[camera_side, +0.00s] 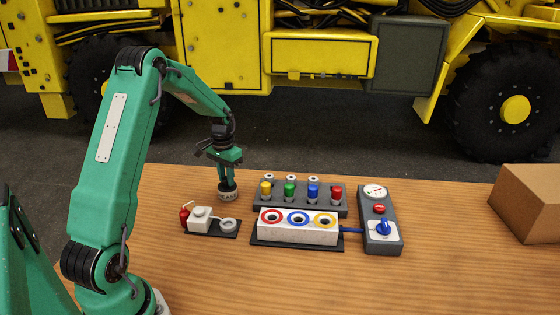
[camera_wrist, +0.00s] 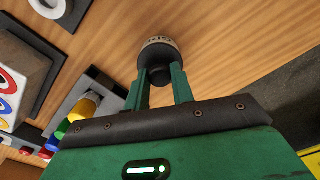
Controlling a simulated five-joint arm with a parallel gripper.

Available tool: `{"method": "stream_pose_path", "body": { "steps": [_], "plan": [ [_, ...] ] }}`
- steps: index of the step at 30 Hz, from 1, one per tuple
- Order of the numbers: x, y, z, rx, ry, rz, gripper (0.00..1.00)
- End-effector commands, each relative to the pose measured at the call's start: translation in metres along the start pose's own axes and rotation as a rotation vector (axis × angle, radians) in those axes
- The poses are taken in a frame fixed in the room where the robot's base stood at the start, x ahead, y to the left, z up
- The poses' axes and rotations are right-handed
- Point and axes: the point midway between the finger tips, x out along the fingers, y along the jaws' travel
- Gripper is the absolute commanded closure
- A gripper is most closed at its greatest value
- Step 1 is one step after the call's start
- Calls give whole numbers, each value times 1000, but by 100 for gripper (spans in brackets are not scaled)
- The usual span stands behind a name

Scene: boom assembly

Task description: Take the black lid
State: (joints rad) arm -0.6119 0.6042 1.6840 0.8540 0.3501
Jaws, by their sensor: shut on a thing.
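My gripper (camera_side: 224,179) is shut on the black lid (camera_side: 228,189), a round dark cap with a pale marked band round its lower edge. In the wrist view the black lid (camera_wrist: 160,62) sits between the two green fingers of my gripper (camera_wrist: 160,85). In the side view it is behind the small dark plate and left of the rack. I cannot tell whether it touches the table.
A grey rack (camera_side: 261,208) holds coloured plugs. A white block (camera_side: 290,235) has ringed holes. A control box (camera_side: 370,213) and cardboard box (camera_side: 530,205) stand right. The front table is clear.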

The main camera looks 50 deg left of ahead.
Motion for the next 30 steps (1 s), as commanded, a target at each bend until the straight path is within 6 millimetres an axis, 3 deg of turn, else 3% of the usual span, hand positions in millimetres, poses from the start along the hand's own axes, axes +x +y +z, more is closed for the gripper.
{"method": "stream_pose_path", "body": {
  "steps": [30],
  "plan": [
    [-49, 0, 0, 0, 2, -1, 94]
  ]
}}
